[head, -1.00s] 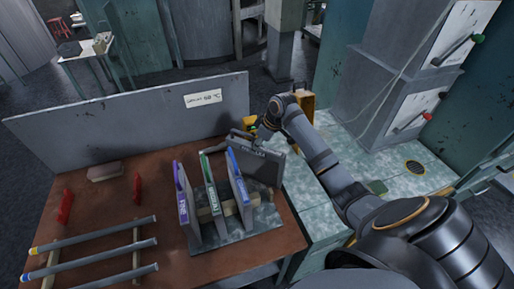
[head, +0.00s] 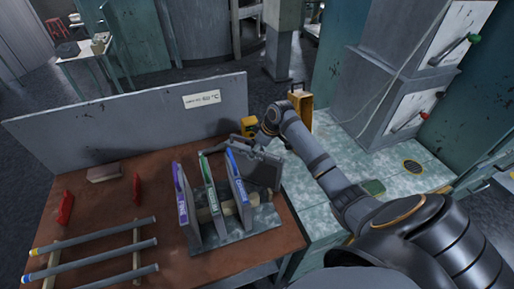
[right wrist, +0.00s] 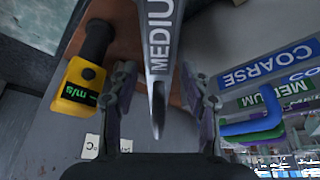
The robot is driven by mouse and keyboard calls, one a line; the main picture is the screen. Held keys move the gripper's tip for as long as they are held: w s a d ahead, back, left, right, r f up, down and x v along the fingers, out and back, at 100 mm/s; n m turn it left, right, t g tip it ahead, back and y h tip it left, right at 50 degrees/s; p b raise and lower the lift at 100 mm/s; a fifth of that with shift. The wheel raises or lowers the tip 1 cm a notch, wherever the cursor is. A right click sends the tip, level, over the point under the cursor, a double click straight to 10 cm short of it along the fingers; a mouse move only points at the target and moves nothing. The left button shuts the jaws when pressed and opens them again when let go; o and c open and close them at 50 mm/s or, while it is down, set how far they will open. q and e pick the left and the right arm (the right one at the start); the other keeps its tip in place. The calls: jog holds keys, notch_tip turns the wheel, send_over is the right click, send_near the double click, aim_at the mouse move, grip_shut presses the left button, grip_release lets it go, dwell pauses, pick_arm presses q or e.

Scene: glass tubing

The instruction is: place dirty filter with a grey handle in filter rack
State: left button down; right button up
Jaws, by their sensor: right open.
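The grey-handled filter (head: 262,170) stands at the right of the filter rack, close to the blue-handled filter; I cannot tell whether it is fully seated. Its edge (right wrist: 161,45), lettered MEDIUM, shows in the right wrist view. My right gripper (right wrist: 160,105) is open, with one finger on each side of this filter's end and visible gaps. In the head view the right gripper (head: 262,143) is at the filter's upper edge. The filter rack (head: 237,232) stands on the brown table and holds purple (head: 183,205), green (head: 207,185) and blue (head: 237,180) handled filters. My left gripper is not in view.
A yellow meter (head: 250,126) stands behind the filter, before the grey back panel (head: 130,120). Grey tubes (head: 95,262) lie on supports at the left, near red clamps (head: 66,207). A pale green counter (head: 395,172) adjoins at the right.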

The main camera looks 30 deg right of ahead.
jog(key=shift+s+d+r, duration=0.1)
jog(key=shift+r, duration=0.25)
jog(key=b+v, duration=0.4)
jog(key=v, duration=0.7)
jog(key=shift+r, duration=0.2)
